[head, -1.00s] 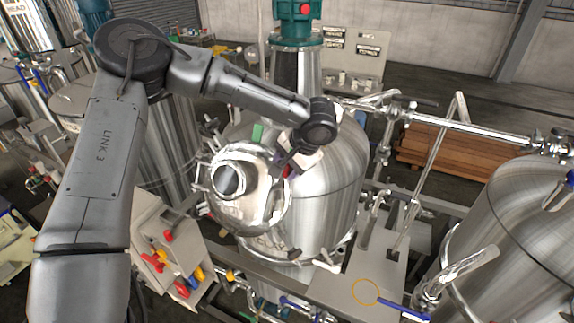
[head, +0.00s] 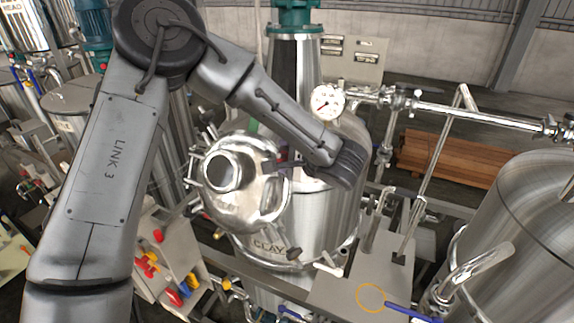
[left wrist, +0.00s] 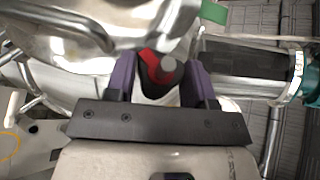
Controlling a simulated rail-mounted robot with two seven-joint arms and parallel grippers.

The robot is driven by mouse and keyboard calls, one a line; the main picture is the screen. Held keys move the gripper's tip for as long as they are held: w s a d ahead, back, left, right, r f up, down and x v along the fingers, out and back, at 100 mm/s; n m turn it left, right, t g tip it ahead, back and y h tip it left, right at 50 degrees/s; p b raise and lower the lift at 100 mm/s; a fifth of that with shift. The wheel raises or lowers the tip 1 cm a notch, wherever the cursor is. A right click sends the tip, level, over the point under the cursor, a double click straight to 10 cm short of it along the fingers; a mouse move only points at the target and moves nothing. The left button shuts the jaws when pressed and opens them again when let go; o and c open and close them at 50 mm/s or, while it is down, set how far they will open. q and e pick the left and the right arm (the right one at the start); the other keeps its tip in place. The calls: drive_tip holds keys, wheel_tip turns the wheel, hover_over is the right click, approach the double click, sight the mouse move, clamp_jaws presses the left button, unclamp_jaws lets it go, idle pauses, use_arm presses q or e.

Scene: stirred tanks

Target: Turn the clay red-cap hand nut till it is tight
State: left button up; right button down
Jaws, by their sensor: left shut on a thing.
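The clay tank (head: 300,225) is a steel vessel with CLAY lettered below its round, bulging lid (head: 262,205). The red-cap hand nut (left wrist: 152,66) sits at the lid's rim, between the purple fingers of my left gripper (left wrist: 160,80) in the left wrist view. The left gripper is shut on this nut. In the head view my left gripper (head: 284,168) reaches the lid's right edge from the right, and the nut is mostly hidden by it. How tight the nut is cannot be told. My right gripper is not in view.
A pressure gauge (head: 326,102) stands close behind my left wrist. Steel pipework (head: 470,118) and another tank (head: 520,220) are to the right.

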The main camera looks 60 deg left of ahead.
use_arm(q)
drive_tip(key=shift+f+m+t+y+b, duration=0.1)
drive_tip(key=shift+m+t+y+b, duration=0.2)
drive_tip(key=shift+m+y+b, duration=0.25)
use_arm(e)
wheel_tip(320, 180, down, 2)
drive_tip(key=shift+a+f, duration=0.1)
use_arm(q)
drive_tip(key=shift+m+y+b, duration=0.25)
drive_tip(key=shift+b, duration=0.05)
drive_tip(key=o, duration=0.6)
drive_tip(key=shift+o, duration=0.2)
drive_tip(key=shift+d, duration=0.1)
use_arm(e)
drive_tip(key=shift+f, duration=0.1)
